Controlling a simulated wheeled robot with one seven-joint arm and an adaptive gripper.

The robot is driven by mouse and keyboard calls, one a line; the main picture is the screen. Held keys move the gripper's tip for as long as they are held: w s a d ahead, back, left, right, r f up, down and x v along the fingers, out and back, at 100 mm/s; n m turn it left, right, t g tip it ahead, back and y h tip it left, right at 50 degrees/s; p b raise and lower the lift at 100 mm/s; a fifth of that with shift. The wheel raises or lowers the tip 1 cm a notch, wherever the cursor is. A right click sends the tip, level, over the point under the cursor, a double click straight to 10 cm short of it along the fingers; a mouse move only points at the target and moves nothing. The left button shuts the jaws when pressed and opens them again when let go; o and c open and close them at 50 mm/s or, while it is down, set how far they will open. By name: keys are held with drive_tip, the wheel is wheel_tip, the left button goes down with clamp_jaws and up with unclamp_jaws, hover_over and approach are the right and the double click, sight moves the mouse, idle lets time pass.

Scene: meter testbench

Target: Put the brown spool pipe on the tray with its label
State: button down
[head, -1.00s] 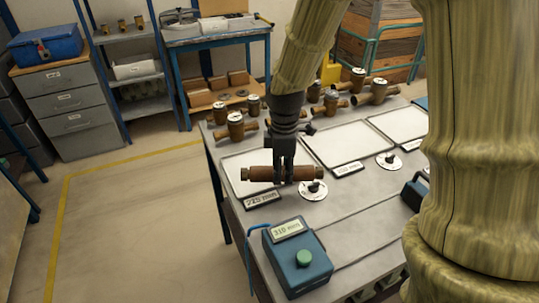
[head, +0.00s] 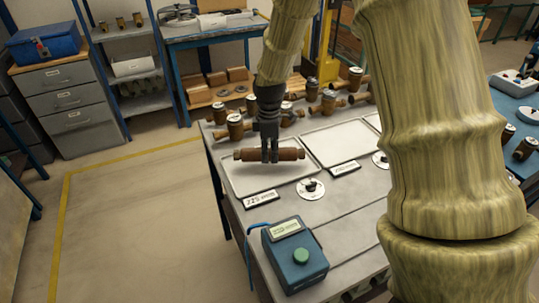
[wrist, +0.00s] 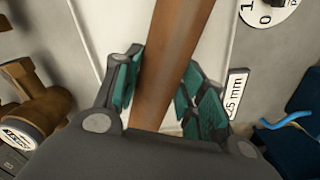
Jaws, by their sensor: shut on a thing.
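The brown spool pipe (head: 288,154) is held crosswise by its middle in my gripper (head: 269,157). In the wrist view the green-padded fingers of my gripper (wrist: 162,92) close on both sides of the pipe (wrist: 178,45). The pipe is over the left white tray (head: 248,186); the height of any gap beneath it is hard to judge. The tray's label (head: 261,199) stands at its front edge and appears to read 225 mm. The same label (wrist: 235,95) shows partly in the wrist view, its first digit hidden.
Several brown meters and pipe fittings (head: 235,127) stand along the bench's back. A second white tray (head: 335,145) with its own label (head: 345,168) lies to the right. A round dial plate (head: 311,189) and a blue box with a green button (head: 295,258) are in front.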

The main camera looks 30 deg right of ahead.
drive_tip(key=shift+f+p, duration=0.35)
drive_tip(key=shift+f, duration=0.85)
drive_tip(key=shift+f, duration=0.1)
drive_tip(key=c, duration=0.9)
unclamp_jaws()
drive_tip(key=shift+o, duration=0.2)
wheel_tip(320, 180, up, 12)
drive_tip(key=b, duration=0.3)
